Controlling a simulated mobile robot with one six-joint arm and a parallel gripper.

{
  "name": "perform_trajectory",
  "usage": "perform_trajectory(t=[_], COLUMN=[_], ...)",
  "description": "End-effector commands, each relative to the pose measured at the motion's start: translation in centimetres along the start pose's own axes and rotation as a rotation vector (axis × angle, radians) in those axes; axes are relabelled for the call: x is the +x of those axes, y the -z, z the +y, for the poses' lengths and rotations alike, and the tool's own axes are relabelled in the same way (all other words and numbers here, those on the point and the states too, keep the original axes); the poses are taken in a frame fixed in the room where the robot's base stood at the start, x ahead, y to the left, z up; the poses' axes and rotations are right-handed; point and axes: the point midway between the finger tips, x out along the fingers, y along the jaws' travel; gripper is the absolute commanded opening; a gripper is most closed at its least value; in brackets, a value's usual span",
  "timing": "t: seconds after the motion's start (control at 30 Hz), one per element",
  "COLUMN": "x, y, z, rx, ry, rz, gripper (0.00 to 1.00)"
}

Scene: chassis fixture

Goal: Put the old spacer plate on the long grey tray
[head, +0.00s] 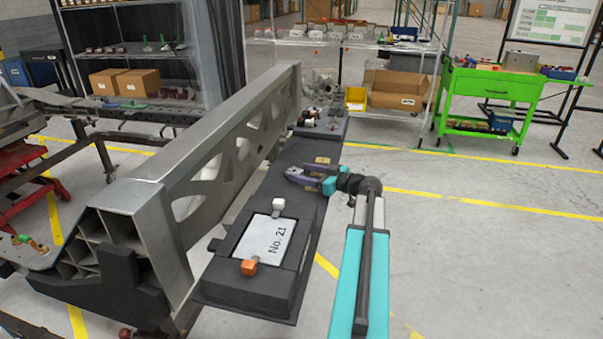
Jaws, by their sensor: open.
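A pale silver plate marked "No. 21" (268,243) lies in a recess of a black block (250,288) at the near end of a long dark grey surface (297,152). A white knob-like piece (278,205) sits at the plate's far edge and an orange one (249,267) at its near edge. I cannot tell whether this long surface is the long grey tray. My gripper (291,175) has purple fingers, is open and empty, and is over the long surface, beyond the block and apart from the plate.
A tall grey metal beam with cut-outs (235,140) runs along the left of the long surface. A small tan piece (322,160) is just beyond my gripper. Small parts (308,116) lie at the far end. Open floor is at right, with a green cart (500,88) behind.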

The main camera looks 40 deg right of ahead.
Motion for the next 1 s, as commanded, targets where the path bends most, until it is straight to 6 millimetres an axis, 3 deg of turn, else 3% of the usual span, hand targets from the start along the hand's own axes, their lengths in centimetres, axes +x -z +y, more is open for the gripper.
perform_trajectory(t=[0.6,1.0], x=[-9.3,-10.9], y=[-0.1,0.0], z=[0.0,0.0], rx=[0.0,0.0], ry=[-0.001,0.001], rz=[0.0,0.0], gripper=[0.57,0.57])
